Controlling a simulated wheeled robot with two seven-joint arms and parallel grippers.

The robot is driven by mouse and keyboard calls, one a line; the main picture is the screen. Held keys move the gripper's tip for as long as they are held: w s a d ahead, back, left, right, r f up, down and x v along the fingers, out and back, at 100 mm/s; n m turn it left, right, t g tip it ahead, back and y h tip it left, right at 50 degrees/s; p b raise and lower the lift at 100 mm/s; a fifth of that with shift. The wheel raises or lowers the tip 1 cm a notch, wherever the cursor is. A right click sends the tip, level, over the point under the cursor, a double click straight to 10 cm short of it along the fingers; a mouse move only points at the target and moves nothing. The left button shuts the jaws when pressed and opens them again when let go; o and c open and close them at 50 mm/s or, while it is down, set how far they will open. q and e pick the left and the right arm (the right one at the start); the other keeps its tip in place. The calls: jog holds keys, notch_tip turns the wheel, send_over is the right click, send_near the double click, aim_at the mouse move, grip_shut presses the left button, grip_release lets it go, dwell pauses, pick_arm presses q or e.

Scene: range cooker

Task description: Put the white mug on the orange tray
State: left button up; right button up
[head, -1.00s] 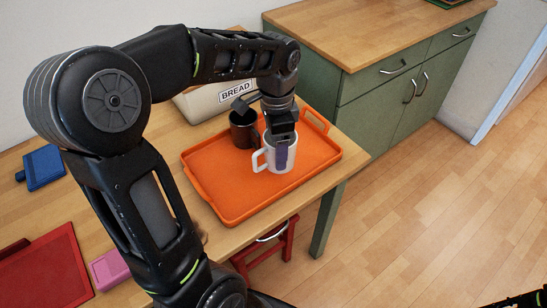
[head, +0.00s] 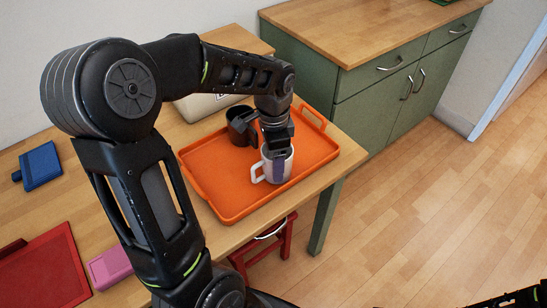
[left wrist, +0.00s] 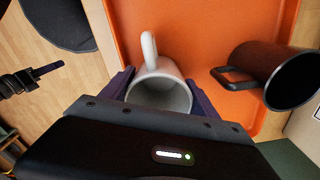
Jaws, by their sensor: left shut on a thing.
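The white mug (head: 259,171) is upright at the orange tray (head: 215,199), towards its right part in the head view, with its handle pointing left. My left gripper (head: 278,156) is above it, shut on its sides. In the left wrist view the mug (left wrist: 163,80) sits between the two purple-grey fingers, its opening towards the camera and the orange tray (left wrist: 205,25) behind it. I cannot tell for sure whether its base touches the tray.
A dark mug (head: 238,128) stands on the tray behind the white mug; it also shows in the left wrist view (left wrist: 285,78). A bread box (head: 200,106) is behind the tray. A blue item (head: 41,166), red board (head: 45,272) and pink item (head: 108,268) lie left. A red stool is below.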

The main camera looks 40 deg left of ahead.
pick_arm(q)
jog(key=o, duration=1.7)
jog(key=shift+f, duration=0.1)
notch_tip(320, 180, up, 12)
jog(key=shift+r+p, duration=0.15)
jog(key=shift+p, duration=0.3)
